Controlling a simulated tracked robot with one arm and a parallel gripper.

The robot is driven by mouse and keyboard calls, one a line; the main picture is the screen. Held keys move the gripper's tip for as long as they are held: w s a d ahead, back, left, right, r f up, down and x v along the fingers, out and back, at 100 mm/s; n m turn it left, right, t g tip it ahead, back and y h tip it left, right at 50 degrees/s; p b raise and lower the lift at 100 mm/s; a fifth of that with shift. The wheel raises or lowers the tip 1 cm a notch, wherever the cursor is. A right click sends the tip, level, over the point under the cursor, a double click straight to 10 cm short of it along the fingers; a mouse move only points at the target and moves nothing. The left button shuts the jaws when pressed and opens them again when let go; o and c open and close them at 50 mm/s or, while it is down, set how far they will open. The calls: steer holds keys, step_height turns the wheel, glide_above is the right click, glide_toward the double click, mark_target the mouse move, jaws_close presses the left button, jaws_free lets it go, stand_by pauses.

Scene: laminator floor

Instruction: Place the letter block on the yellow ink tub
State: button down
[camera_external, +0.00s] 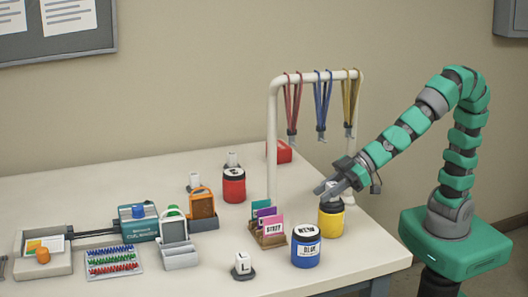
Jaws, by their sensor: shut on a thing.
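The yellow ink tub (330,224) stands upright near the right end of the table and has a dark lid. My gripper (331,187) is directly over the tub, shut on a small white letter block (333,196). The fingers hide part of the block, and its letter cannot be read. The block's lower end is at the tub's lid; I cannot tell whether it touches or hovers just above.
A blue tub (306,248) stands close in front, with a card holder (270,231) to the left. A white rack (272,130) with hanging lanyards rises behind. A red tub (234,187) and other letter blocks (242,263) stand further left. The front right table corner is clear.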

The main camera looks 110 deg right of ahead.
steer(key=c, duration=1.1)
jaws_free()
steer(key=shift+r, duration=0.15)
steer(key=shift+p+v, duration=1.85)
steer(key=shift+v, duration=4.1)
steer(key=shift+s, duration=0.1)
